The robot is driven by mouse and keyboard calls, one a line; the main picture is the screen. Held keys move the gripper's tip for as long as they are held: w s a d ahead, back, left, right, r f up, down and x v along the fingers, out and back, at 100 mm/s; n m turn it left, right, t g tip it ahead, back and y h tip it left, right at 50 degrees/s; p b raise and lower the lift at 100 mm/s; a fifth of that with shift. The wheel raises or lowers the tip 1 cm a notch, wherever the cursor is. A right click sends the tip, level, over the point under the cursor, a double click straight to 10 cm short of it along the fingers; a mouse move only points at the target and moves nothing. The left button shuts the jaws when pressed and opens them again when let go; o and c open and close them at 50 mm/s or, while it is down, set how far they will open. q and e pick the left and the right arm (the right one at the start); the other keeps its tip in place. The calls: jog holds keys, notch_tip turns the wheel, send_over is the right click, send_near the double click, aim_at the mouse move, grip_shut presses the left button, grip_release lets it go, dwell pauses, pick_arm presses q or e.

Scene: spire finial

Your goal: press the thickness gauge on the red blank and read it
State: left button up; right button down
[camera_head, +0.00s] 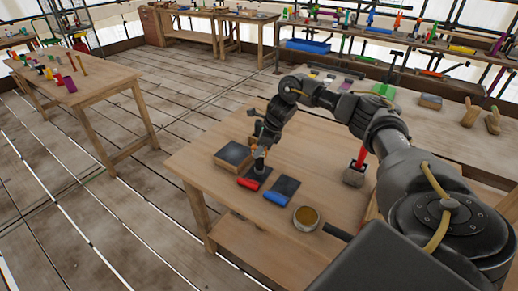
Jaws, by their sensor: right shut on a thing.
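The red blank (248,183) is a small red cylinder lying at the left front edge of a dark square pad on the near wooden table. My right gripper (261,154) points down just above and behind it, over the same pad. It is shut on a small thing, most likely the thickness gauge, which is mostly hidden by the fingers. Whether the gauge touches the red blank or the pad is too small to tell, and no reading is visible. My left gripper is out of view.
A blue cylinder (276,197) lies by another dark pad (288,185). A red-handled tool (360,157) stands upright on the right.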

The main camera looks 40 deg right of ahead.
jog(key=c, duration=1)
grip_release()
jog(key=shift+o, duration=0.2)
jog(key=shift+s+d+r, duration=0.15)
jog(key=shift+r, duration=0.3)
jog(key=v, duration=1)
jog(key=shift+b, duration=0.35)
